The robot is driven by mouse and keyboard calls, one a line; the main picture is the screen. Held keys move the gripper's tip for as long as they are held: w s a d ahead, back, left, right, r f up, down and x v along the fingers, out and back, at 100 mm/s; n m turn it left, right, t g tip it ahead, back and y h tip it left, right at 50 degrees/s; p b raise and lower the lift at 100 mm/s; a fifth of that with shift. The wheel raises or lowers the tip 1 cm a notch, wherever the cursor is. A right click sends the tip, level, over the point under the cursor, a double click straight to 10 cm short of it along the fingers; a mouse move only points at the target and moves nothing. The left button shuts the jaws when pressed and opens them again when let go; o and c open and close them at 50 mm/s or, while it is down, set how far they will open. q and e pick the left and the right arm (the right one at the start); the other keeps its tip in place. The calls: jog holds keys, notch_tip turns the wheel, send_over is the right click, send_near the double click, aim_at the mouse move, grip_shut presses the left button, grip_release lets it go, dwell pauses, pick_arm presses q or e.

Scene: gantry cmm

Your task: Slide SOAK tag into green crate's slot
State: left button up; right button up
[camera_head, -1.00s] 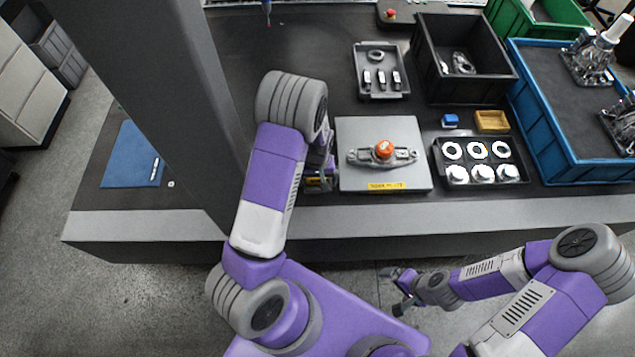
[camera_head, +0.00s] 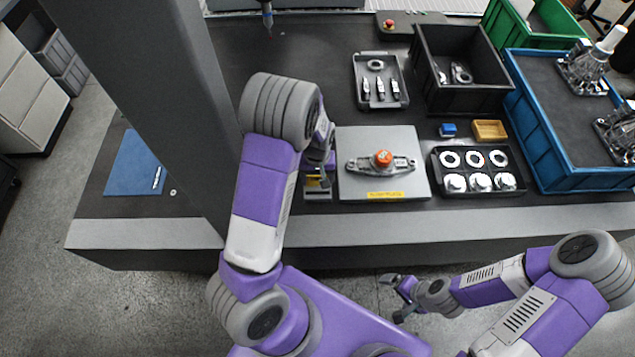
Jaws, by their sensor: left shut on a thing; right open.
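The green crate (camera_head: 527,27) stands at the far right, behind the blue crate, and is cut off by the picture's top edge. Its slot cannot be made out. My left gripper (camera_head: 323,180) is at the left edge of the grey plate, low over a small holder (camera_head: 318,194) with a yellow patch. My own wrist hides much of it. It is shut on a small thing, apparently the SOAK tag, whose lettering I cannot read. My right gripper (camera_head: 393,297) is open and empty, in front of the table's front edge, far from the crate.
The grey plate (camera_head: 407,135) carries a metal part with an orange knob (camera_head: 382,158). A black bin (camera_head: 430,75), a blue crate (camera_head: 548,135), a tray of rings (camera_head: 437,180) and a tool tray (camera_head: 360,70) stand to the right. A gantry column (camera_head: 165,90) rises at left.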

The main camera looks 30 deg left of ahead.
pick_arm(q)
notch_tip(320, 180, up, 3)
jog(key=shift+r+p, duration=0.2)
jog(key=shift+p, duration=0.25)
jog(key=shift+r+p, duration=1.85)
jog(key=shift+r, duration=0.25)
jog(key=shift+f, duration=0.1)
